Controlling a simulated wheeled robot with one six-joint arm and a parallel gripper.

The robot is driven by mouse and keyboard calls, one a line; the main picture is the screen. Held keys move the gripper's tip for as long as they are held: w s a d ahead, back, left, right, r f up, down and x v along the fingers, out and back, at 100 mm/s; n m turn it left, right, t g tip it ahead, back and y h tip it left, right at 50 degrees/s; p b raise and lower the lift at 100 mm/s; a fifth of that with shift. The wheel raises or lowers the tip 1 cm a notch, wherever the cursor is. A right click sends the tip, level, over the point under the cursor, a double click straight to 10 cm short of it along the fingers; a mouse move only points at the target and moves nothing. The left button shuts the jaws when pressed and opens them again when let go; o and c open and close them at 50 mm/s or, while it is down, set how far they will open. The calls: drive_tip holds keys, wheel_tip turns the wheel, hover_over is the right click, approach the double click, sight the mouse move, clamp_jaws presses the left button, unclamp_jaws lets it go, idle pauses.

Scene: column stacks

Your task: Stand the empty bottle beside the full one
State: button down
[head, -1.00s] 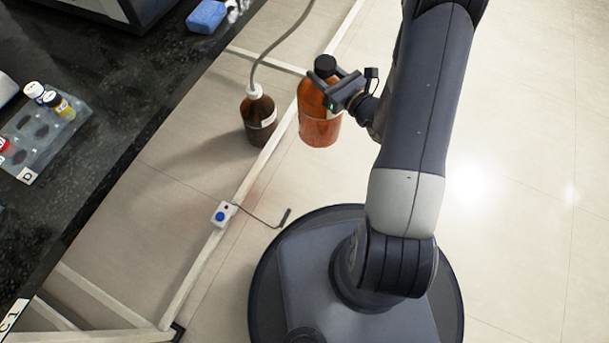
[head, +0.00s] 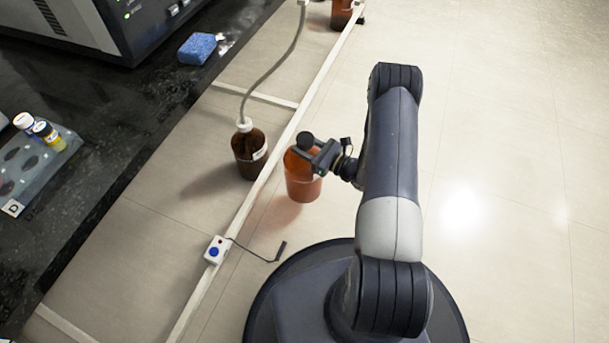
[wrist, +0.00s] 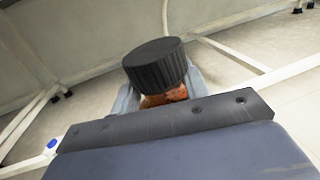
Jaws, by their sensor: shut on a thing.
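An amber bottle with a black cap (head: 301,178) is held by my gripper (head: 318,154). My gripper is shut on it just below the cap. The bottle looks upright; I cannot tell whether its base touches the floor. In the wrist view the black cap (wrist: 156,65) stands up between the fingers, and the body below is mostly hidden. A dark brown bottle with a white cap and a grey tube (head: 249,152) stands on the floor to the left, apart from the held bottle, with the white frame rail between them.
The white floor rail (head: 283,140) runs diagonally past the bottles. A small box with a blue button (head: 215,250) and a bent rod is on it. Another amber bottle (head: 341,14) is at the top. The black bench (head: 120,130) is at left. Floor at right is clear.

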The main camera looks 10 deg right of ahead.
wheel_tip(320, 180, down, 9)
drive_tip(key=b, duration=0.4)
drive_tip(key=shift+f, duration=0.25)
drive_tip(key=c, duration=0.8)
unclamp_jaws()
drive_tip(key=shift+o, duration=0.2)
drive_tip(key=p+v, duration=0.3)
drive_tip(key=v, duration=0.9)
drive_tip(key=shift+r, duration=0.15)
